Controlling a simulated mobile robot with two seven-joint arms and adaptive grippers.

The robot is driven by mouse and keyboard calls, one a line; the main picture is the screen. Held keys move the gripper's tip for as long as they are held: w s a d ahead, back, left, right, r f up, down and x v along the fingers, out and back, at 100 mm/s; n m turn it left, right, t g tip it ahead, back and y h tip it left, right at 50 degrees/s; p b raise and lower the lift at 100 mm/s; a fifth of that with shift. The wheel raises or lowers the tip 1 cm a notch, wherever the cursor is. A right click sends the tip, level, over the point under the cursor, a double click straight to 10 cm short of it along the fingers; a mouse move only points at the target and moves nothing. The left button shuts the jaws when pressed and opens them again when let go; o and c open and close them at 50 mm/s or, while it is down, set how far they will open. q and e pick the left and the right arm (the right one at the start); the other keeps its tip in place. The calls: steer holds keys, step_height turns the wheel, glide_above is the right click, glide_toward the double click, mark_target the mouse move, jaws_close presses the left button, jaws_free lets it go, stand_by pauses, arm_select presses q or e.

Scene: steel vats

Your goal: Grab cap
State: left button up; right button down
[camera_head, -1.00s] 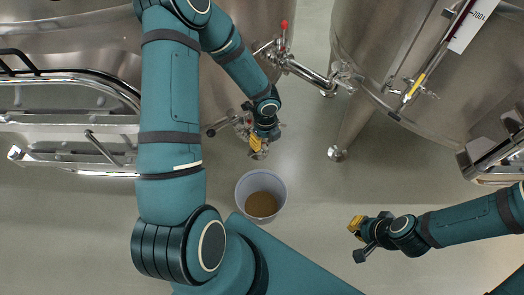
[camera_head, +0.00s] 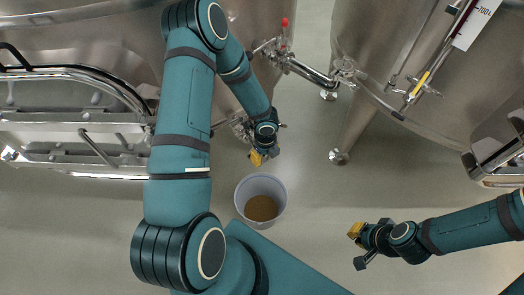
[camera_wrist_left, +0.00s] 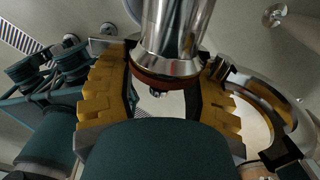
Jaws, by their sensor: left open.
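My left gripper (camera_head: 262,158) is above the floor, just below the valve fittings of the left vat. In the left wrist view its yellow fingers (camera_wrist_left: 163,82) are open, one on each side of a shiny steel cylinder (camera_wrist_left: 172,45) with a reddish-brown rim (camera_wrist_left: 165,84). I cannot tell whether this cylinder is the cap or a pipe end, or whether the fingers touch it. No separate cap can be made out in the head view. My right gripper (camera_head: 356,231) is over the floor at the lower right; its jaw opening cannot be made out.
A pale bucket (camera_head: 243,190) with brown contents stands below my left gripper. Steel pipework with a red-tipped valve (camera_head: 284,38) and a vat leg (camera_head: 355,120) are nearby. A curved metal ring (camera_wrist_left: 290,120) shows right of the fingers. Floor between the grippers is clear.

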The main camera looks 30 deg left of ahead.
arm_select(q)
jaws_close()
steer(key=shift+s+d+r, duration=0.1)
steer(key=shift+r, duration=0.05)
